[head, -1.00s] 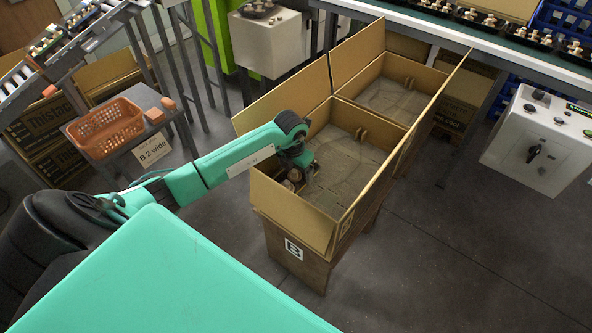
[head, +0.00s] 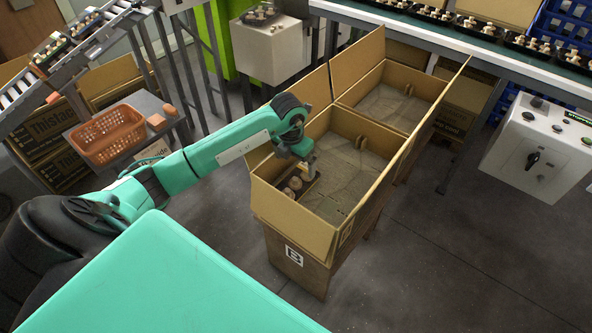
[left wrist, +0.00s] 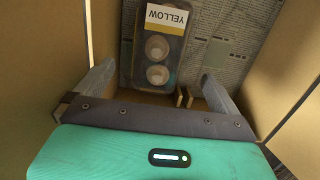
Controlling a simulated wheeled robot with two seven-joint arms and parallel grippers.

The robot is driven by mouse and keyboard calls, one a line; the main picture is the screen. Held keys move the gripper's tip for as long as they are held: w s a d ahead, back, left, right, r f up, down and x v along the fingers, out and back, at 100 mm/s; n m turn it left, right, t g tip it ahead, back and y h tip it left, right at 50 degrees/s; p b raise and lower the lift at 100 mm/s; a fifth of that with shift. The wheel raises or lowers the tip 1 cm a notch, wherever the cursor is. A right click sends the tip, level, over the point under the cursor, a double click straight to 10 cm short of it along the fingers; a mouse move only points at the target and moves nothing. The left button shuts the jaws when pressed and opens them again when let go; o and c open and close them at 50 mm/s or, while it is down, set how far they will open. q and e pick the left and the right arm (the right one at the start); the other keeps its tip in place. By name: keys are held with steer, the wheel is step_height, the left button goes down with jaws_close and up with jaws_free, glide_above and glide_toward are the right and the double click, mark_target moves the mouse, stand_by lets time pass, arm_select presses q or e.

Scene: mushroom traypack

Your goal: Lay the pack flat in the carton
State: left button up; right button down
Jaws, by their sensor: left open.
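The pack (head: 297,187) is a dark tray of pale mushrooms in the near left corner of the front carton (head: 292,219). In the left wrist view the pack (left wrist: 157,57) shows two round mushrooms and a yellow-and-white label reading YELLOW. It appears to lie flat on the printed paper lining, close to a carton wall. My left gripper (head: 308,163) is above the pack, apart from it. In the left wrist view my left gripper (left wrist: 157,76) has its fingers spread wide with nothing between them. My right gripper is not in view.
A second lined carton (head: 425,83) adjoins behind, with tall flaps standing up. The rest of the front carton's floor is bare. A conveyor (head: 420,15) with packs runs at the back. An orange basket (head: 107,135) stands left, a control box (head: 540,150) right.

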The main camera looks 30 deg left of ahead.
arm_select(q)
steer(key=r, duration=0.3)
steer(key=shift+s+r, duration=0.25)
steer(key=shift+r, duration=0.05)
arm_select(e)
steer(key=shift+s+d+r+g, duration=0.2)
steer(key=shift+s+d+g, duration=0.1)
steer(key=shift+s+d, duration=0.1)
